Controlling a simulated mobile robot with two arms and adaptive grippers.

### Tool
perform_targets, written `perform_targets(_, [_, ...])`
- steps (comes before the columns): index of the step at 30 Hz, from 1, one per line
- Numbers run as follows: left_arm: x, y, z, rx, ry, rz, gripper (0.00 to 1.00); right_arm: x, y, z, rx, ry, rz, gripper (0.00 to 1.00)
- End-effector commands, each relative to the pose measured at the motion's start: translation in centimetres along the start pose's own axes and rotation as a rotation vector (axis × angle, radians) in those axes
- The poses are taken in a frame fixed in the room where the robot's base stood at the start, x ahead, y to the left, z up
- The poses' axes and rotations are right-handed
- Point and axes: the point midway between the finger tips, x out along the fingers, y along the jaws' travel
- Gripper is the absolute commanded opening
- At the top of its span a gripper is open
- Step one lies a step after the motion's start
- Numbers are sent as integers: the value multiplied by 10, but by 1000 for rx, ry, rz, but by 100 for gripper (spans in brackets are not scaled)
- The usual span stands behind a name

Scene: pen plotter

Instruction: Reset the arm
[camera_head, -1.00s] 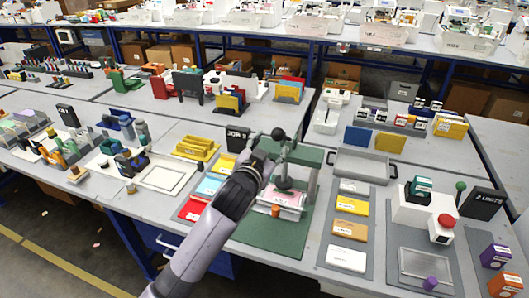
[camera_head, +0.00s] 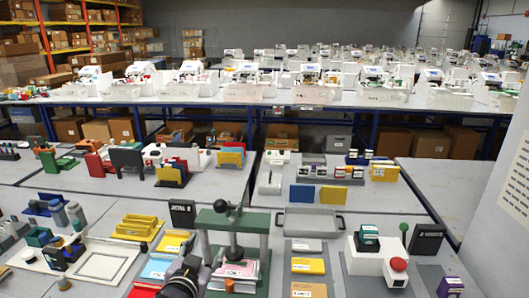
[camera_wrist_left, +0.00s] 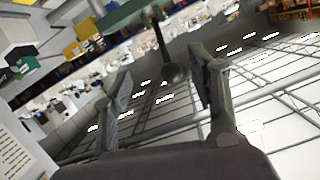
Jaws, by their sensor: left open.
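My right gripper is not in view.
Left of the press are a yellow rack (camera_head: 135,228) and a white tray (camera_head: 95,262). To its right are a grey handled tray (camera_head: 310,222), a column of cards (camera_head: 308,265) and a white device with a red button (camera_head: 398,264). A black sign (camera_head: 182,212) stands behind it.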

Motion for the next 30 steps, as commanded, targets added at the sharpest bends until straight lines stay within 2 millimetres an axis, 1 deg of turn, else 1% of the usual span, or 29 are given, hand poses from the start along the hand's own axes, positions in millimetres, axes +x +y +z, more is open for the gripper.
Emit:
perform_targets(1, [-13, 6, 32, -15, -83, 14, 54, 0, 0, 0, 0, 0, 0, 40])
perform_targets(2, [-23, 8, 51, -24, -137, 21, 54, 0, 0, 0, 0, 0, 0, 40])
perform_targets(3, [-38, 13, 78, -35, -214, 35, 54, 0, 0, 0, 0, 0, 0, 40])
perform_targets(5, [-63, 19, 115, -51, -330, 55, 54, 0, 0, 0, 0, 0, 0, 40])
perform_targets(6, [-80, 22, 137, -59, -402, 69, 54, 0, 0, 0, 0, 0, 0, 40])
perform_targets(8, [-105, 27, 164, -67, -496, 90, 54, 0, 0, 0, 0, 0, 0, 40])
perform_targets(9, [-121, 30, 179, -73, -553, 101, 54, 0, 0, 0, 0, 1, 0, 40])
perform_targets(11, [-143, 34, 198, -78, -629, 121, 54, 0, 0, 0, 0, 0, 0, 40])
perform_targets(12, [-158, 36, 209, -82, -674, 132, 54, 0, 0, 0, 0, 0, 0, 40])
perform_targets(14, [-178, 39, 223, -86, -736, 147, 54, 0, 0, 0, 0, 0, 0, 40])
perform_targets(15, [-191, 41, 231, -88, -776, 158, 54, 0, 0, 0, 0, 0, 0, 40])
perform_targets(18, [-222, 45, 249, -92, -869, 184, 54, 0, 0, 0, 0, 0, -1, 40])
perform_targets(22, [-264, 49, 267, -98, -984, 218, 54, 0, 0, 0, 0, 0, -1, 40])
perform_targets(24, [-248, 55, 286, -95, -983, 217, 54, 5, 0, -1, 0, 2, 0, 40])
perform_targets(29, [-228, 66, 325, -93, -997, 221, 54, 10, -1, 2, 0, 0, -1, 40])
perform_targets(30, [-224, 69, 336, -92, -1001, 222, 54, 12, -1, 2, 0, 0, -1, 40])
